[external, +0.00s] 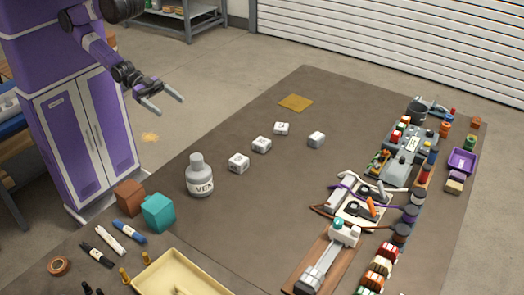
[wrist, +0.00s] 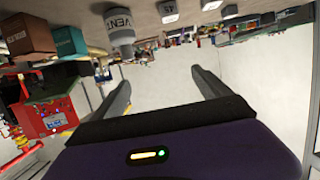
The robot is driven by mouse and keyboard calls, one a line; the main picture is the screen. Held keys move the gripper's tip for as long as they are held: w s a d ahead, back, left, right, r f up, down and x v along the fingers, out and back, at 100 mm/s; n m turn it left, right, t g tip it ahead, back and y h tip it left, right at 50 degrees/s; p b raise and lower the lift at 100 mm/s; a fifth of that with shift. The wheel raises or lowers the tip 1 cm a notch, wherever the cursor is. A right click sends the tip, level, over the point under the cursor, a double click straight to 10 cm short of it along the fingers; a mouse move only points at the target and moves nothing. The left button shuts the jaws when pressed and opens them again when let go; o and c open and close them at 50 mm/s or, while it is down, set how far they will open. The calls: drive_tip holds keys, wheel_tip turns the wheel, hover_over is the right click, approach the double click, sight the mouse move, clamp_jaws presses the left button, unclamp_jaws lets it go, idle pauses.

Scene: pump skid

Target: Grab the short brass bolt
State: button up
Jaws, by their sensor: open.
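Two small brass bolts stand upright at the near left of the brown worktop in the external view. One bolt (external: 124,275) is nearer the camera and the other bolt (external: 146,258) is at the corner of the cream tray (external: 190,270). I cannot tell which is the short one. My gripper (external: 170,104) is open and empty, raised beyond the worktop's left edge and well apart from the bolts. In the wrist view its two fingers (wrist: 160,76) are spread with nothing between them. I cannot make out the bolts there.
White lettered cubes (external: 261,144) lie mid-worktop. Crowded parts and a purple bin (external: 462,160) line the right side. The far worktop is mostly clear.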

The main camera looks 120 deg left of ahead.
drive_tip(key=c, duration=1.4)
drive_tip(key=shift+o, duration=0.2)
